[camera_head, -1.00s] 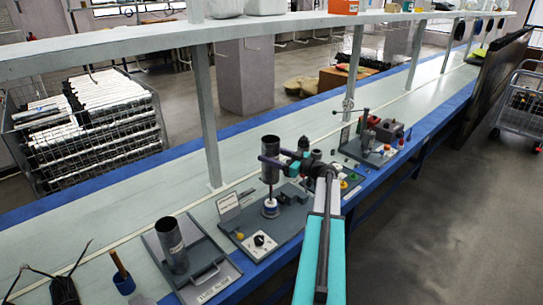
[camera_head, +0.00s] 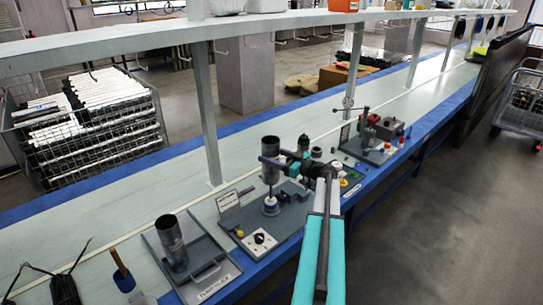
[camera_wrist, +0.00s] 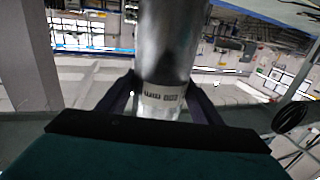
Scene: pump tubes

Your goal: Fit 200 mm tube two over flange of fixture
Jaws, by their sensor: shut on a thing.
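A dark grey metal tube (camera_head: 270,150) stands upright in my gripper (camera_head: 268,162), in the middle of the head view. The jaws are shut around its side. In the wrist view the tube (camera_wrist: 170,45) fills the upper middle between the fingers (camera_wrist: 165,95), with a printed white label low on it. A thin rod shows between the tube's lower end and the flange. A second grey tube (camera_head: 171,240) stands in a grey tray at the lower left.
The tray (camera_head: 215,272) has a label on its front edge. A small sign (camera_head: 228,200) and a control box with a black knob (camera_head: 259,239) sit by the fixture. Another fixture (camera_head: 368,145) stands farther right. A shelf post (camera_head: 206,115) rises behind.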

